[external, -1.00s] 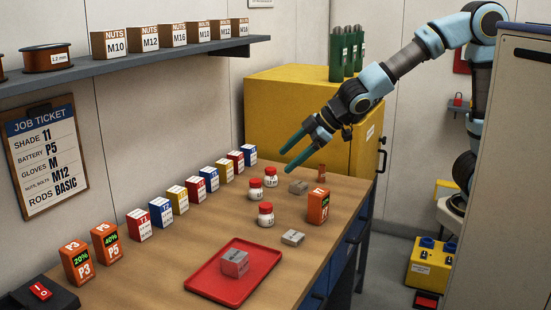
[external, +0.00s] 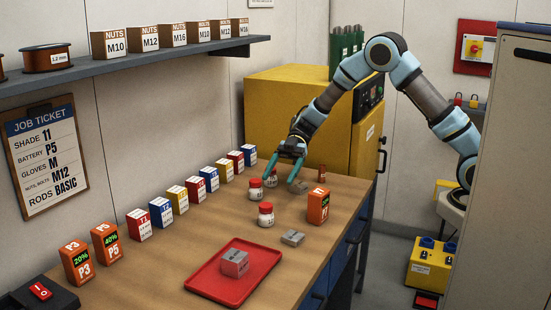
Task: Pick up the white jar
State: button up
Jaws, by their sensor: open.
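Three small white jars with red lids stand on the wooden bench in the external view. One is the far jar (external: 272,182), partly hidden by a teal finger. A second jar (external: 255,194) stands just in front and to the left, and a third jar (external: 266,220) stands nearer the camera. The frames do not single out one of them as the task's jar. My gripper (external: 279,180) points down, open, with its fingertips close to the far jar. I cannot tell whether the fingers are around it or touching it.
A grey block (external: 298,188) lies beside the right finger, with an orange box (external: 318,206) to its right. A row of coloured boxes (external: 209,179) lines the wall side. A red tray (external: 209,286) holds a grey block.

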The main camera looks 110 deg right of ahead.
aim_at(267, 204)
jog(key=shift+f, duration=0.55)
jog(key=shift+w+a+f, duration=0.15)
jog(key=p+x, duration=0.3)
jog(key=x, duration=0.7)
jog(key=shift+a+p, duration=0.15)
jog(key=shift+p, duration=0.15)
grip_shut()
